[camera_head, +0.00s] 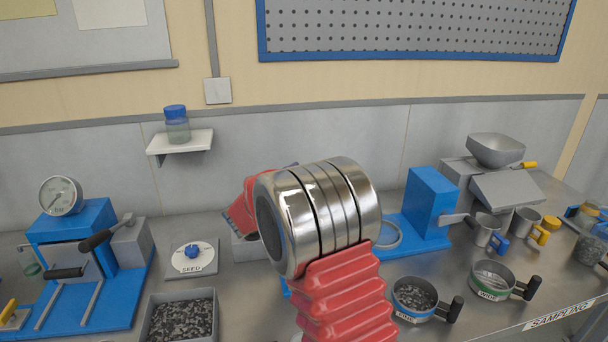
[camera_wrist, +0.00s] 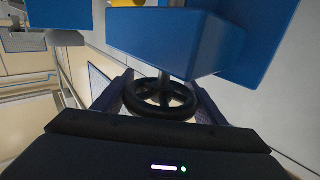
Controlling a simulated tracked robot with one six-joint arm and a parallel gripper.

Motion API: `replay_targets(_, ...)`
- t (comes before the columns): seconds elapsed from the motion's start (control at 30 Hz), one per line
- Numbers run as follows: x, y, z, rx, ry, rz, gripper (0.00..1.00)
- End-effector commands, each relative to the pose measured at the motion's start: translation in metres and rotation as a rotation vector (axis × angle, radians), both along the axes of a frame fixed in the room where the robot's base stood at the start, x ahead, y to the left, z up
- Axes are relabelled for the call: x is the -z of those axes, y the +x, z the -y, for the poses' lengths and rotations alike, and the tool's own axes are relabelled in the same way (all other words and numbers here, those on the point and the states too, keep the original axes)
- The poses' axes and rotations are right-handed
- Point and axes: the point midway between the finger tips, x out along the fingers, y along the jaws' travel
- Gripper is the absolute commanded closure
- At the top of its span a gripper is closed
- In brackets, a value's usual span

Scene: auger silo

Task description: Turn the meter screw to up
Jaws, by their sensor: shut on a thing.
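In the wrist view a dark spoked handwheel (camera_wrist: 160,98), which I take as the meter screw, sits on a steel shaft under a blue block (camera_wrist: 165,38). My gripper (camera_wrist: 163,88) has one dark finger at each side of the wheel's rim and is shut on it. No marking on the wheel is readable, so I cannot tell which way it stands. In the head view my steel and red arm fills the middle and hides my gripper and the wheel.
A blue machine (camera_head: 432,205) stands right of my arm. At left are a blue gauge press (camera_head: 75,222), a SEED dial (camera_head: 192,262) and a grain tray (camera_head: 182,318). Pans with black handles (camera_head: 418,298) and a hopper (camera_head: 496,150) are at right. A wall shelf (camera_head: 180,143) holds a jar.

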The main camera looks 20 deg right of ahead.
Motion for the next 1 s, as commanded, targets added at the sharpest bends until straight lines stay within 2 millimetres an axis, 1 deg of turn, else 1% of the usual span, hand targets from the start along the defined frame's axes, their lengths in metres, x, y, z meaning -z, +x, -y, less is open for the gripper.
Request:
replay_targets(0.27, -0.0003, 0.0002, -0.0007, 0.0, -0.001, 0.001, 0.57)
replay_targets(0.3, -0.0003, 0.0002, -0.0007, 0.0, -0.001, 0.001, 0.34)
replay_targets(0.57, -0.0003, 0.0001, -0.0004, 0.0, 0.0, 0.001, 0.16)
replay_targets(0.87, -0.0003, -0.0007, -0.0017, 0.0, 0.0, 0.001, 0.16)
replay_targets(1.0, 0.0, -0.0052, -0.0099, -0.001, 0.0, 0.0, 0.16)
